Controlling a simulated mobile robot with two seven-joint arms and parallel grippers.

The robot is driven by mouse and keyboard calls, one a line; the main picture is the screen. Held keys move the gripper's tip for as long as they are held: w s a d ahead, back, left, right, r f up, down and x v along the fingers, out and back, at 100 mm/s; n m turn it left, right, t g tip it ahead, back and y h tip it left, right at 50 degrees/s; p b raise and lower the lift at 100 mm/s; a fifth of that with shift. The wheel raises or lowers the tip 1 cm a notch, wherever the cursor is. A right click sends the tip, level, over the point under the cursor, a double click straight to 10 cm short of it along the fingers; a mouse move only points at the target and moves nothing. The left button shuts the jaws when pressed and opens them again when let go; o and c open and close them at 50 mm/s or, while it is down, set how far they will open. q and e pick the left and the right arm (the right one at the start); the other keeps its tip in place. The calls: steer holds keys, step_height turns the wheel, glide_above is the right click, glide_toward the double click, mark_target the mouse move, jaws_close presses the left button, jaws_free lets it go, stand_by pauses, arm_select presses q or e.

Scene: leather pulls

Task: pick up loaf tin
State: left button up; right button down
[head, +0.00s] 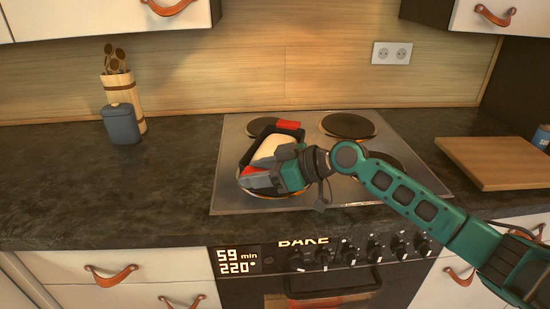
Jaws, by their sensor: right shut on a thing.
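The loaf tin (250,154) is dark with red handle grips at its ends and a pale loaf (272,149) inside. It is at the left part of the stovetop, over the front left burner, set at a slant. My right gripper (262,178) reaches in from the right and is shut on the tin at its near end, by the near red grip. The gripper hides part of that end and of the tin's right side. I cannot tell whether the tin rests on the stove or is just above it. My left gripper is not in view.
The steel stovetop (310,126) has other bare burners, one at the back right (348,125). A wooden board (500,165) lies to the right. A blue jar (121,124) and a wooden utensil holder (139,95) stand at the left. The counter (150,185) left of the stove is clear.

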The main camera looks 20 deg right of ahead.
steer(key=shift+w+r, duration=0.1)
steer(key=shift+r, duration=0.15)
